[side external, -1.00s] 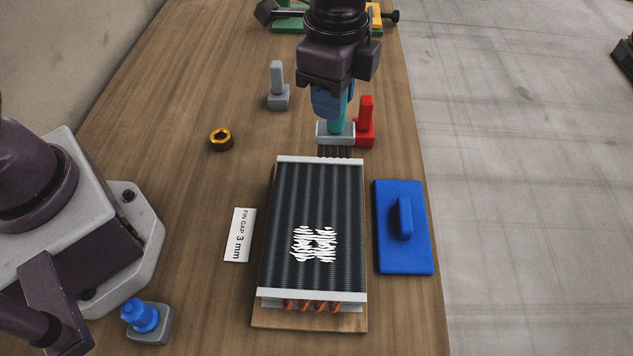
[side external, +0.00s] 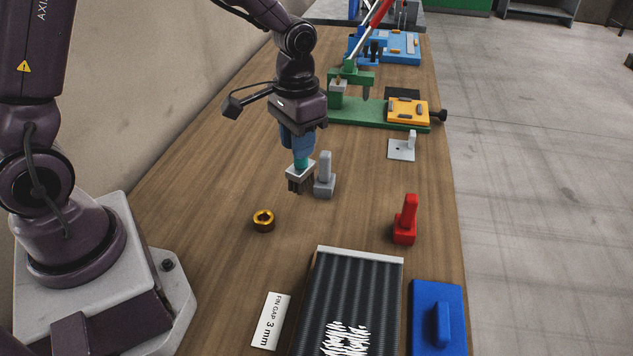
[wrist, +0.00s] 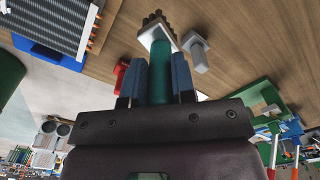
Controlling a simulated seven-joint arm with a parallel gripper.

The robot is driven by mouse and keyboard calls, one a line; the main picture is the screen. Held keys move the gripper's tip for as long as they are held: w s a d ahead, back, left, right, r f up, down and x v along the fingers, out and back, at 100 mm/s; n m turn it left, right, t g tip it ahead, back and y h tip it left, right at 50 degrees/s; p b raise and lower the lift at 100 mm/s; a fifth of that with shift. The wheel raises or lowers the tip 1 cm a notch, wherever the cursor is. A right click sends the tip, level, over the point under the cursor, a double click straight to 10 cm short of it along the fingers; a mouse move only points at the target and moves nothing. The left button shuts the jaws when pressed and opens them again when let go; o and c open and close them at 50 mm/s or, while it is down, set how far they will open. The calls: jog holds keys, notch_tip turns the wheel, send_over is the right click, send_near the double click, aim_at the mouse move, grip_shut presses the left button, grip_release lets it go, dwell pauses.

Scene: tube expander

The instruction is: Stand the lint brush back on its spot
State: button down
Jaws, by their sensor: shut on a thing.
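The lint brush has a teal handle, a pale rectangular head and dark bristles. My gripper (side external: 299,142) is shut on its handle, and the brush (side external: 301,171) hangs bristles down, just left of a grey block with a post (side external: 325,176). Whether the bristles touch the table I cannot tell. In the wrist view, my gripper's blue fingers (wrist: 160,78) pinch the teal handle from both sides, and the head of the brush (wrist: 153,31) shows beyond them. A marked spot for the brush is not clearly identifiable.
The finned block (side external: 352,290) with white marks lies in front, beside a blue pad (side external: 437,320) and a gap label (side external: 270,321). A red post (side external: 405,221), brass nut (side external: 263,220) and white plate with a post (side external: 401,150) stand around. Green fixture (side external: 370,112) is behind.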

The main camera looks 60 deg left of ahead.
jog(key=w+a+f+m, duration=0.1)
jog(key=w+a+m, duration=0.1)
jog(key=a+m, duration=0.3)
jog(key=w+a+f+m, duration=0.2)
jog(key=a+m, duration=0.3)
jog(key=a, duration=0.9)
jog(key=shift+w+a+f, duration=0.15)
jog(key=shift+w+a, duration=0.05)
jog(key=shift+w, duration=0.4)
notch_tip(320, 180, down, 6)
jog(key=shift+f, duration=1)
jog(key=c, duration=0.9)
grip_release()
jog(key=shift+o, duration=0.2)
